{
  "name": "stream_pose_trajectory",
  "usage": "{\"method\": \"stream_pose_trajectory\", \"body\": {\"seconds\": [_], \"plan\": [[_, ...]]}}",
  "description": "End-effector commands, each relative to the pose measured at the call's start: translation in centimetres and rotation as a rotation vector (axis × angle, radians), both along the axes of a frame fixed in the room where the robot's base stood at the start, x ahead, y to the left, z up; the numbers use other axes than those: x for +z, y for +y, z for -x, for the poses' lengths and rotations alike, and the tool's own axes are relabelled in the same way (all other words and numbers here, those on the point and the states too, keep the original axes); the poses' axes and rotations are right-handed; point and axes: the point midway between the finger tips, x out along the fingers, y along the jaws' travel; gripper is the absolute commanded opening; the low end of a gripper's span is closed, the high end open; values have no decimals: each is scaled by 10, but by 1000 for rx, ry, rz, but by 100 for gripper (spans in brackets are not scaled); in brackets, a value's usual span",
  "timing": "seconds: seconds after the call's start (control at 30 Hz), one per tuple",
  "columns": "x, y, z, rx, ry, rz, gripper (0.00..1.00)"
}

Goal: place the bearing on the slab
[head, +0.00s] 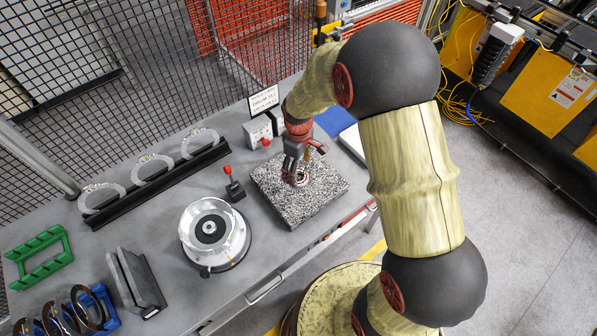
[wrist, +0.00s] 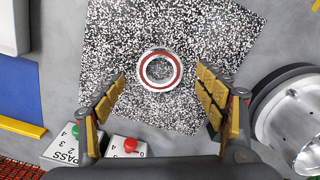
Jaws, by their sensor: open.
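The bearing (wrist: 142,75), a silver ring with a red inner band, lies flat on the speckled black-and-white slab (wrist: 115,40). In the head view the slab (head: 325,186) sits near the table's front edge, and the bearing (head: 303,178) shows partly behind my fingers. My gripper (head: 292,172) points down over the slab. In the wrist view my gripper (wrist: 162,80) is open, its gold-padded fingers spread to either side of the bearing with gaps between. Nothing shows held in it. The exact height of the fingertips above the slab is hard to tell.
A round metal fixture (head: 214,236) and a red-knobbed lever (head: 233,186) stand left of the slab. Control boxes with a sign (head: 263,101) stand behind it. A black rack (head: 160,183) of rings, a green rack (head: 40,256) and a mesh fence are farther left.

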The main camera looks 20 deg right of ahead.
Motion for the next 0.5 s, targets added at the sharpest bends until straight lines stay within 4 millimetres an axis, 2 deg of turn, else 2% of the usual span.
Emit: {"method": "stream_pose_trajectory", "body": {"seconds": [0.03, 0.2, 0.4, 0.5], "plan": [[13, 0, -2, 0, -6, 0, 72], [48, 0, -2, 0, -6, 0, 72], [77, 0, -1, 0, -4, 0, 72], [85, 0, -1, 0, -1, 0, 72]]}}
